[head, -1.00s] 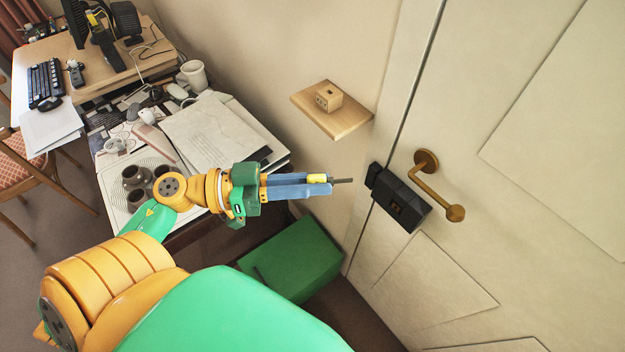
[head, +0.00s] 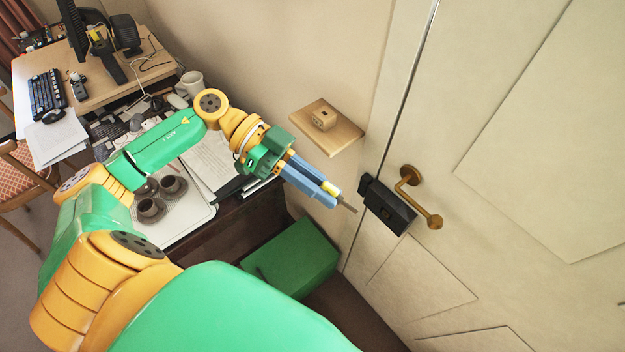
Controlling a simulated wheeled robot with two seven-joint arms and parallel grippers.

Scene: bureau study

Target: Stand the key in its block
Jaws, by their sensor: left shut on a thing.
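The key has a yellow head (head: 333,188) and a thin grey shaft (head: 348,207). My left gripper (head: 329,193) is shut on the key, with the shaft sticking out past the blue fingertips, down and to the right. The key is in the air, left of the black lock box on the door and apart from it in the picture. The small wooden block (head: 324,119) with dark holes sits on a wooden wall shelf (head: 340,138), above the gripper in the picture. My right gripper is not in view.
The black lock box (head: 388,206) and a brass handle (head: 408,178) are on the pale door (head: 540,130). A green box (head: 292,258) stands on the floor below. A desk with brown cups (head: 150,208), papers and a white mug (head: 192,82) is at left.

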